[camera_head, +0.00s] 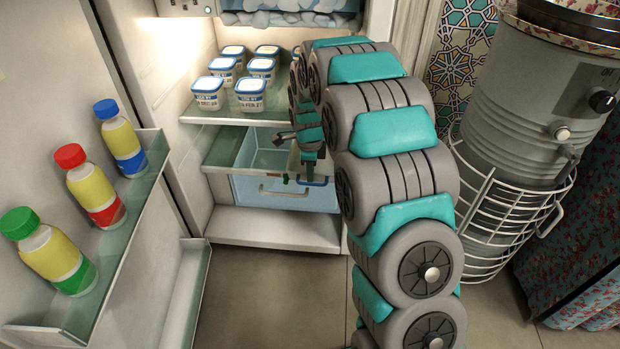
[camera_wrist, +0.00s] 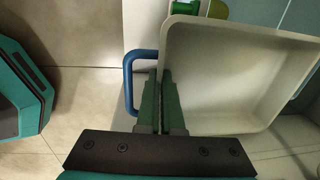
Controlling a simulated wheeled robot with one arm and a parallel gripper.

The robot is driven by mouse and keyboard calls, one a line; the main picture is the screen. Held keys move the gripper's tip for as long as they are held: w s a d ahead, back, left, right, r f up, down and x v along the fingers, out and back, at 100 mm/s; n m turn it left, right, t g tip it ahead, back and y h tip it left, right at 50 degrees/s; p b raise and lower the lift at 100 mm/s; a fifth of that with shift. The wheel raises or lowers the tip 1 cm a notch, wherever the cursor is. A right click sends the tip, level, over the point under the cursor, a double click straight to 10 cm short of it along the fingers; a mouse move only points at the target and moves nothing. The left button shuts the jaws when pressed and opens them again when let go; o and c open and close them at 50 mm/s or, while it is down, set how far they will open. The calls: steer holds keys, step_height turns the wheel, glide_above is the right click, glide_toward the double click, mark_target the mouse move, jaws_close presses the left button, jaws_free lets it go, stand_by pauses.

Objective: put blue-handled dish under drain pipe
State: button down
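The blue-handled dish (camera_wrist: 235,75) is a cream-coloured, open, rectangular dish in the wrist view, with a blue loop handle (camera_wrist: 128,80) on its left side. My gripper (camera_wrist: 161,76) has its two green fingers close together at the handle-side wall, one on each side of it. They appear shut on that wall, inside the span of the handle. In the head view my gripper (camera_head: 312,160) is at the fridge's lower drawer, and the dish is mostly hidden there. The drain pipe cannot be made out.
The pulled-out fridge drawer (camera_head: 258,188) surrounds the work area, below a glass shelf with several white tubs (camera_head: 250,94). The open door (camera_head: 150,165) holds three bottles. A large metal samovar (camera_head: 535,115) stands in a white wire rack (camera_head: 500,215) at right.

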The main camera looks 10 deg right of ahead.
steer(key=shift+s+a+f, duration=0.1)
steer(key=shift+f, duration=0.5)
steer(key=c, duration=1.1)
jaws_free()
steer(key=shift+f, duration=0.1)
step_height(320, 180, up, 11)
steer(key=p, duration=0.1)
steer(key=s+r+n+g, duration=0.1)
steer(key=s+r+n, duration=0.35)
steer(key=s, duration=0.65)
steer(key=s+r+n, duration=0.3)
steer(key=s+n, duration=0.3)
steer(key=s, duration=0.4)
steer(key=s+n, duration=0.3)
steer(key=s, duration=0.4)
steer(key=s+f+n+g, duration=0.1)
steer(key=s+n, duration=0.3)
steer(key=s, duration=0.4)
steer(key=s+f+n+g, duration=0.1)
steer(key=s+n, duration=0.3)
steer(key=s, duration=0.3)
steer(key=shift+s, duration=0.3)
